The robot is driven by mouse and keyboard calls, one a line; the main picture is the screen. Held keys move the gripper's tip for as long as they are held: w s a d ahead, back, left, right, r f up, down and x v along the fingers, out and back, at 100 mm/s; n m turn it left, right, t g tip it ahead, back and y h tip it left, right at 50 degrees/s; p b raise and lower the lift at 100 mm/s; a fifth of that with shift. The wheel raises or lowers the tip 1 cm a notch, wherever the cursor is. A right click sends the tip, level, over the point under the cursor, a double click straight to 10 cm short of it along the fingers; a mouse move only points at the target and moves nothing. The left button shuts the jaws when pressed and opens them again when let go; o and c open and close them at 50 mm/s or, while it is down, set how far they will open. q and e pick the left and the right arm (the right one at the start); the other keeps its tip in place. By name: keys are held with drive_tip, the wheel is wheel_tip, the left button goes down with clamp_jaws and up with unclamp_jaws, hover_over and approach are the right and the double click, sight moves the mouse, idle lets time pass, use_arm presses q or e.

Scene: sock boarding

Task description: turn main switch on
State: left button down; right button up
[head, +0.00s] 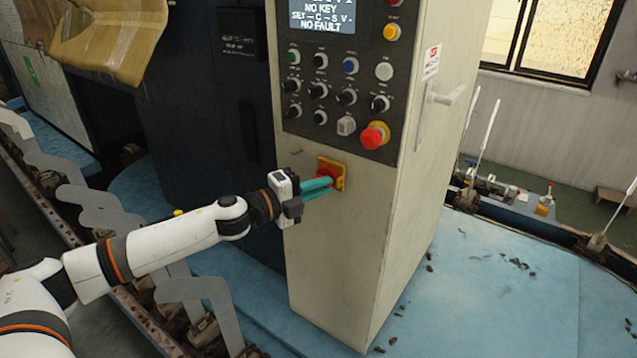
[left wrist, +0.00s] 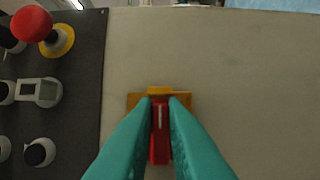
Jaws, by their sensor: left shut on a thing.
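The main switch (head: 337,172) is a red handle on a yellow square plate, low on the front of the beige control cabinet (head: 345,240). In the left wrist view the red handle (left wrist: 160,150) with a pale line on it lies between the two teal fingers, in front of the yellow plate (left wrist: 135,102). My left gripper (head: 322,186) reaches in from the left and is shut on the red handle. Its fingers cover part of the handle's sides. My right gripper is in neither view.
Above the switch is a dark panel with several knobs, a display (head: 318,18) and a red emergency stop button (head: 374,136) on a yellow base. A door handle (head: 446,96) sticks out on the cabinet's right side. Metal boards (head: 95,215) stand at the left.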

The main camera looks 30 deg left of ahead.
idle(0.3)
use_arm(q)
drive_tip(key=c, duration=1.5)
unclamp_jaws()
drive_tip(key=shift+o, duration=0.2)
drive_tip(key=b+v, duration=0.6)
drive_tip(key=v, duration=0.6)
